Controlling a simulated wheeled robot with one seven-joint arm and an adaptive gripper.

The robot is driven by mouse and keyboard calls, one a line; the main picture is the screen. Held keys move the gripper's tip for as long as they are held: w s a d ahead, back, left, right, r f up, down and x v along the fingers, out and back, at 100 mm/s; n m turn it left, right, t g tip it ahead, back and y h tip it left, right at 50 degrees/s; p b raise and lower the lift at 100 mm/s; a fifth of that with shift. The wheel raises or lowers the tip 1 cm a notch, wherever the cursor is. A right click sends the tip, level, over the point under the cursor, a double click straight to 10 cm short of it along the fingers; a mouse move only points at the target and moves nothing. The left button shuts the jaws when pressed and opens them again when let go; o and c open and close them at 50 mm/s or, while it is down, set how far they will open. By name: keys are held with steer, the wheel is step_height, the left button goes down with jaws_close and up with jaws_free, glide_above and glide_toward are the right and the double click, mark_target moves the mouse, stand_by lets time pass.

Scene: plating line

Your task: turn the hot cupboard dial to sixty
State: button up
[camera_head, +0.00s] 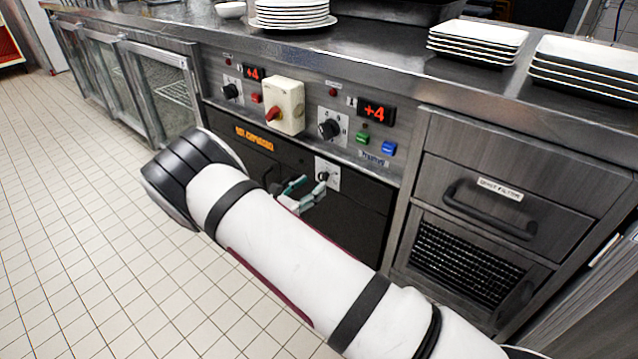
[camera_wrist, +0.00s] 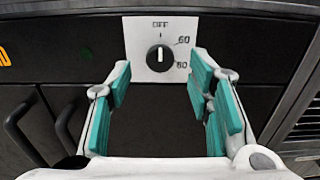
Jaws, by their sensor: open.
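The hot cupboard dial (camera_wrist: 160,58) is a round black knob with a white pointer line on a white plate, and the line points straight up at OFF. In the head view the dial (camera_head: 323,176) is small, on the dark lower panel. My gripper (camera_wrist: 161,78) is open and empty, its green-padded fingers on either side of the dial plate in the picture, apart from the knob. In the head view my gripper (camera_head: 303,192) is just below-left of the dial, partly hidden by my arm.
Above are other black knobs (camera_head: 329,129) (camera_head: 231,91), a red-handled switch box (camera_head: 284,106), and red displays (camera_head: 376,111). Dark cupboard handles (camera_wrist: 22,125) stand out at left. A drawer handle (camera_head: 489,210) juts out at right. Plate stacks (camera_head: 293,13) stand on the counter.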

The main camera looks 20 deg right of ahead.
mark_target(321, 178)
steer(key=shift+b+x, duration=0.5)
steer(key=shift+x, duration=1.8)
jaws_close()
